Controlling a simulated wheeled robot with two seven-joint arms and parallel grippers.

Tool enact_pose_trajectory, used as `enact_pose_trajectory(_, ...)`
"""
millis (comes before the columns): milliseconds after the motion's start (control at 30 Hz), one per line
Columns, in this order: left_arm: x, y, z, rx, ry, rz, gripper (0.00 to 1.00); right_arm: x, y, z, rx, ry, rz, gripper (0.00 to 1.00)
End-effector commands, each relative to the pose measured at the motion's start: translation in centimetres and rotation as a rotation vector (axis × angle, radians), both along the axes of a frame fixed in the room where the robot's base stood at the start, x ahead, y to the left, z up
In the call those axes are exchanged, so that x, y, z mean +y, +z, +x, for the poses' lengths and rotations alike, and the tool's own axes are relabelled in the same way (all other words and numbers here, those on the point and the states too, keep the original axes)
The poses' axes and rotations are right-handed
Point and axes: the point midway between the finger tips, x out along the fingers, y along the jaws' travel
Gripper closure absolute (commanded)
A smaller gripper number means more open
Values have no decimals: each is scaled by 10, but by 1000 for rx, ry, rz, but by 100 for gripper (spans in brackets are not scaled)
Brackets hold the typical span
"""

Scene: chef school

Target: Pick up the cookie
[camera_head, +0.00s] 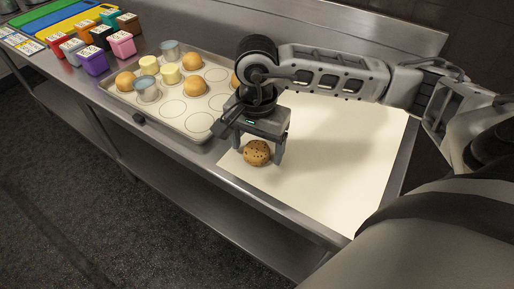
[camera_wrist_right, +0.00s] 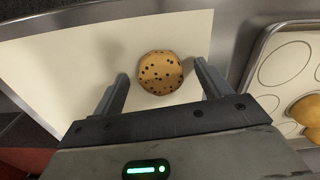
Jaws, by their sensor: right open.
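The cookie (camera_head: 257,153) is round and golden brown with dark chips. It lies on the white sheet (camera_head: 345,170) near the counter's front edge. My right gripper (camera_head: 258,157) is above the cookie, with its fingers pointing down around it. In the right wrist view, the cookie (camera_wrist_right: 160,73) sits between and slightly beyond the two open fingertips (camera_wrist_right: 160,78), with a gap on each side. The gripper holds nothing. My left gripper is not in view.
A metal tray (camera_head: 203,128) with printed circles, several buns and small cups stands left of the gripper. Several coloured boxes (camera_head: 93,60) and cutting boards (camera_head: 50,20) are at the far left. The white sheet is clear right of the cookie. The counter edge (camera_head: 290,223) is close.

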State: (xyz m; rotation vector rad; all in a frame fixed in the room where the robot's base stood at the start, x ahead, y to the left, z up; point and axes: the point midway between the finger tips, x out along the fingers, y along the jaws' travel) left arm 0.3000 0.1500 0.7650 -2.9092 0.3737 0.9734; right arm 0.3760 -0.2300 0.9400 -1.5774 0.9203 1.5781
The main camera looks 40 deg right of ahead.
Motion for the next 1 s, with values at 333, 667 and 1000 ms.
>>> enact_pose_trajectory(333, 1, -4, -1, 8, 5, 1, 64, 0, -4, 0, -1, 1, 2, 43)
enact_pose_trajectory(667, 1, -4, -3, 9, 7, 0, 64, 0, -4, 0, -1, 0, 2, 72)
enact_pose_trajectory(1000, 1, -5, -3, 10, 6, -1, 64, 0, 17, 2, -6, 0, 1, 72)
